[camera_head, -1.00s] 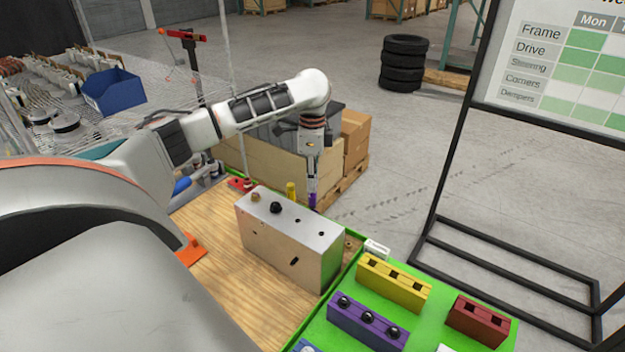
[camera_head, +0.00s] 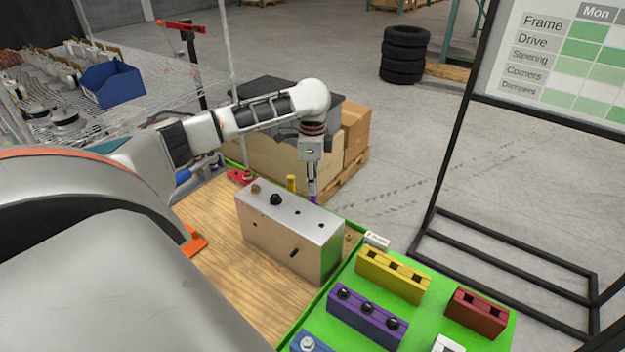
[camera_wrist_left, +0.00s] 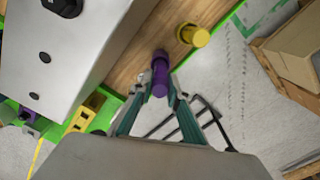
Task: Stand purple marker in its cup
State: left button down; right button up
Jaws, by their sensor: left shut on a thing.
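My left gripper (camera_head: 313,190) is shut on the purple marker (camera_wrist_left: 160,88) and points down just behind the grey block. The marker shows between the fingertips in the wrist view, and only a small purple bit of it shows in the head view (camera_head: 314,199). Its lower end is hidden behind the block in the head view. In the wrist view purple continues beyond the fingertips, but I cannot tell marker from cup there. A yellow upright piece (camera_wrist_left: 193,36) stands close beside it and also shows in the head view (camera_head: 291,183). My right gripper is not in view.
The grey block (camera_head: 285,235), with holes and a dark knob on top, stands on the wooden bench (camera_head: 235,270) in front of my gripper. A green mat (camera_head: 435,318) with yellow, purple and red holders lies at right. The bench's far edge is close to the marker.

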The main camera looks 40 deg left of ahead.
pick_arm(q)
jog(key=shift+f, duration=1.05)
jog(key=c, duration=1.8)
grip_release()
jog(key=shift+c, duration=0.2)
jog(key=shift+r, duration=4.5)
